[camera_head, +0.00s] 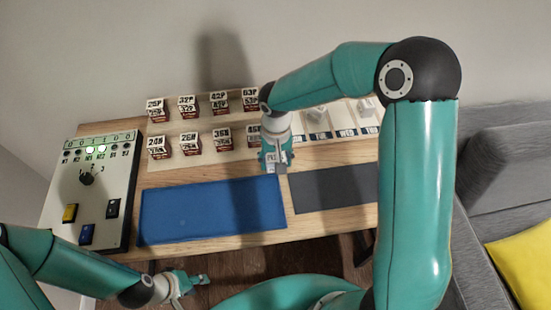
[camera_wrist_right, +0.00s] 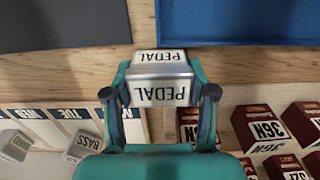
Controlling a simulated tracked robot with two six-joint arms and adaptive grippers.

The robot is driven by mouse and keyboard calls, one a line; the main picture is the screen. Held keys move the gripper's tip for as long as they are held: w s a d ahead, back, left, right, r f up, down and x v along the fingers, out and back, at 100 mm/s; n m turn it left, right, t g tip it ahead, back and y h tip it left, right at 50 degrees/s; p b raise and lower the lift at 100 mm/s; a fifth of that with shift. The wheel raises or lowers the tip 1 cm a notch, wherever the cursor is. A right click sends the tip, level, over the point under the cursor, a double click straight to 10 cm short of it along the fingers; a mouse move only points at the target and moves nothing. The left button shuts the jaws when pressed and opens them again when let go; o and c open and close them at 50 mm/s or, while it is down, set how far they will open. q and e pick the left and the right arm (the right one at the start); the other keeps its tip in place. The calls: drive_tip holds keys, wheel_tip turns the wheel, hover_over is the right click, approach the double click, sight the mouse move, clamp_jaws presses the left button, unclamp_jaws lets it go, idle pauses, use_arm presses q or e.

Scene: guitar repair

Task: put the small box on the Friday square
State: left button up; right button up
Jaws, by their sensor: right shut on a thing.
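My right gripper (camera_head: 275,160) is shut on a small silver-grey box with white labels reading PEDAL. The box (camera_wrist_right: 160,85) sits between the fingertips in the right wrist view, and it also shows in the head view (camera_head: 272,156). It is held over the table between the blue mat and the row of boxes. Day squares lie right of the gripper in the head view; TUE (camera_head: 319,136) and WED (camera_head: 347,132) can be read. I cannot make out a Friday square; my right arm covers part of that side. My left gripper (camera_head: 188,284) is low, off the table's front edge; its jaws are unclear.
Two rows of red-and-white numbered boxes (camera_head: 222,139) stand on a pale board. Two light boxes, one marked BASS (camera_wrist_right: 84,144), stand by the day squares. A blue mat (camera_head: 210,210), a dark grey mat (camera_head: 330,188) and a control panel (camera_head: 95,190) occupy the table.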

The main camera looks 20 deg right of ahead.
drive_tip(key=o, duration=0.8)
drive_tip(key=shift+f, duration=0.1)
drive_tip(key=shift+c, duration=0.2)
drive_tip(key=o, duration=0.4)
